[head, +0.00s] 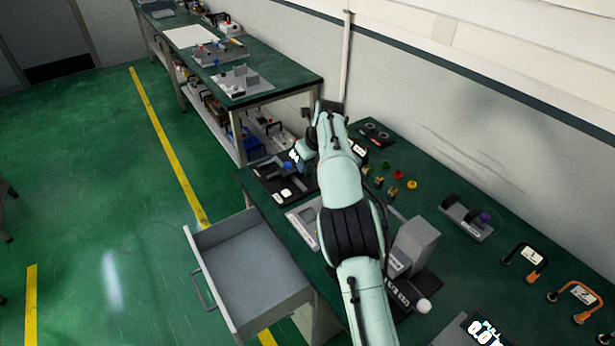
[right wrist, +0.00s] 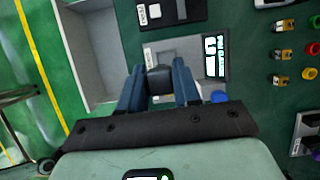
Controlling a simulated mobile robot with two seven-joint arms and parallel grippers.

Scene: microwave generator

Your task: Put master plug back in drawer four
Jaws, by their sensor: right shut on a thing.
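My right gripper (right wrist: 158,78) is shut on a dark block (right wrist: 158,82), which appears to be the master plug. Its blue fingers stand on either side of the block. A pale label shows just beyond it. In the head view my right arm reaches over the bench, and the plug cannot be made out there. An open grey drawer (head: 255,275) sticks out from the bench front and looks empty. It also shows at the upper left of the right wrist view (right wrist: 90,55), left of the gripper. I cannot read a drawer number. My left gripper is out of view.
The green bench (head: 455,270) holds a grey box (head: 415,245), coloured knobs, a grey holder with a purple part (head: 467,217) and cables with orange ends (head: 535,262). A second bench (head: 290,75) stands behind. Open floor (head: 110,240) lies left of the drawer.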

